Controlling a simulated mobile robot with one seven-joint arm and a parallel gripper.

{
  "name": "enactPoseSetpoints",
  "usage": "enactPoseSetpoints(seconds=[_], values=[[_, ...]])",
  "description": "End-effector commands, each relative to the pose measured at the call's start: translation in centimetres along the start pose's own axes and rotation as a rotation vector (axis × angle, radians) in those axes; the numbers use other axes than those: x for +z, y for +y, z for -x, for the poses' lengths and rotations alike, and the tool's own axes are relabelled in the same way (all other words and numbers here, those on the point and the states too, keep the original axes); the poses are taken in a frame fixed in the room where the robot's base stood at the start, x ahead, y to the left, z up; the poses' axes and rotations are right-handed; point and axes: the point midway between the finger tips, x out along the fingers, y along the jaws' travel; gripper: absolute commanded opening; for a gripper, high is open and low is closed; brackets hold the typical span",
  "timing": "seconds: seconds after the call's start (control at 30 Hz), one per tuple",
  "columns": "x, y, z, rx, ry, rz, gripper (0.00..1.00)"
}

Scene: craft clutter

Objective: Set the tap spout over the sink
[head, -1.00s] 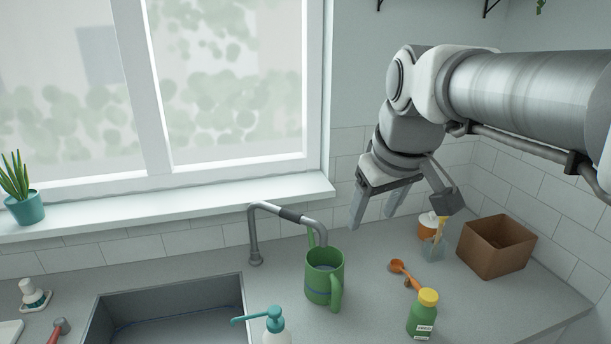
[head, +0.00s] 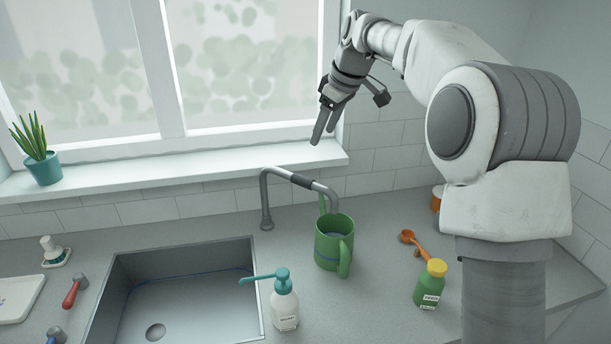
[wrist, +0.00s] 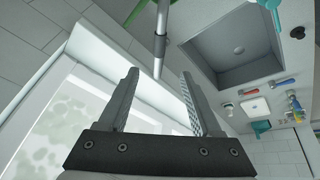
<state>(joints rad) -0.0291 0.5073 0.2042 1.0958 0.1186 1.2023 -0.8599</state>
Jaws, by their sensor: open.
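The tap spout (head: 292,178) is a grey pipe with a dark sleeve, standing on the counter behind the sink. It reaches to the right, and its end is over the green mug (head: 334,243), beside the sink. The grey sink (head: 180,300) is at the lower left, with nothing under the spout there. The spout also shows in the wrist view (wrist: 160,42), ahead of my fingers. My gripper (head: 322,138) is open and empty, above and behind the spout near the window frame. In the wrist view its two fingers (wrist: 158,92) are apart.
A soap bottle (head: 285,305) with a teal pump stands at the sink's right edge. A yellow-capped green bottle (head: 430,285) and orange spoons (head: 414,243) are to the right. The windowsill (head: 200,170) runs behind. A red-handled tool (head: 75,290) lies left of the sink.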

Motion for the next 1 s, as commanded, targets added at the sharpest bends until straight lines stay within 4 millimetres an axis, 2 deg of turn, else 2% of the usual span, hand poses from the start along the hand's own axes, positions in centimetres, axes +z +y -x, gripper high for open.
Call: enactPoseSetpoints(seconds=[0.17, 0.27, 0.7, 0.9, 1.0], values=[[-0.2, 0.1, -1.4, -0.006, 0.002, 0.008, 0.66], [-0.2, 0.1, -3.0, -0.006, 0.001, 0.008, 0.66], [-0.2, 0.0, -12.4, -0.006, 0.001, 0.007, 0.66], [-0.2, 0.1, -15.8, -0.005, 0.002, 0.006, 0.66], [-0.2, 0.1, -16.8, -0.004, 0.002, 0.006, 0.66]])
